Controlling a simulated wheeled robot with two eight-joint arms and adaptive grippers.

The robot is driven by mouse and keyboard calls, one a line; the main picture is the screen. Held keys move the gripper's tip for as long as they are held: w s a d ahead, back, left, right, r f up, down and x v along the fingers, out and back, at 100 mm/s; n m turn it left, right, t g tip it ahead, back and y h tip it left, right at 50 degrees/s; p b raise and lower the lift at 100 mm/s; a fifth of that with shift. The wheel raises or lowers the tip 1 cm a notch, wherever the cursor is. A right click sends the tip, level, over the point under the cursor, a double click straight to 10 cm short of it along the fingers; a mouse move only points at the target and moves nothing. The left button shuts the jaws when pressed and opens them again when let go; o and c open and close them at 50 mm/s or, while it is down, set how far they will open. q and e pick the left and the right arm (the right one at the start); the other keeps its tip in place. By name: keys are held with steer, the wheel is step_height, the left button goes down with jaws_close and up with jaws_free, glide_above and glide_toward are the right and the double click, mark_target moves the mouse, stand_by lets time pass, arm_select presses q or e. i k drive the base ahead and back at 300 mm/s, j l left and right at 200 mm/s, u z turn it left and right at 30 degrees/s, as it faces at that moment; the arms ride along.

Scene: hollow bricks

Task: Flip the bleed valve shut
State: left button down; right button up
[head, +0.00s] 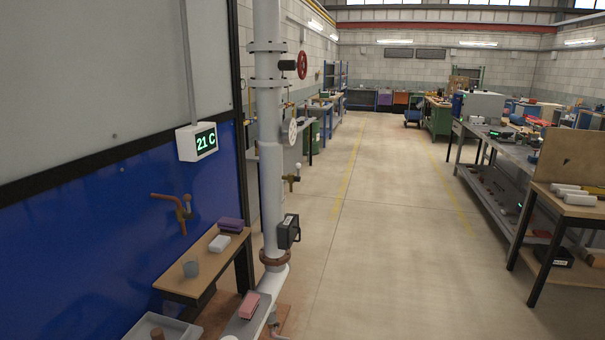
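A small brass valve (292,179) sticks out to the right of the tall grey pipe (270,180); its handle is too small to read clearly. A copper pipe end with a tap-like valve (184,212) comes out of the blue wall panel on the left, above a small wooden bench. I cannot tell which of these is the bleed valve, or whether either is open or shut. Neither gripper is in view.
The small bench (180,281) holds a grey cup (190,269), a white block (219,243) and a purple block (230,225). A black box (288,231) is on the pipe. The floor (375,250) is clear; workbenches line the right.

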mark_target(297, 179)
steer(key=i+l+u, duration=0.1)
steer(key=i+l, duration=0.25)
steer(key=i+l+u, duration=0.1)
steer(key=i+l, duration=0.3)
steer(key=i+l+u, duration=0.1)
steer(key=i+l, duration=0.3)
steer(key=i+l+u, duration=0.1)
steer(key=i+l, duration=0.25)
steer(key=l, duration=0.15)
steer(key=i+l+u, duration=0.15)
steer(key=i+l, duration=0.2)
steer(key=i+l+u, duration=0.1)
steer(key=i+l, duration=0.2)
steer(key=l, duration=0.35)
steer(key=i+l+u, duration=0.1)
steer(key=i+l, duration=0.2)
steer(key=l, duration=0.25)
steer(key=i+l+u, duration=0.1)
steer(key=i+l, duration=0.15)
steer(key=l, duration=0.3)
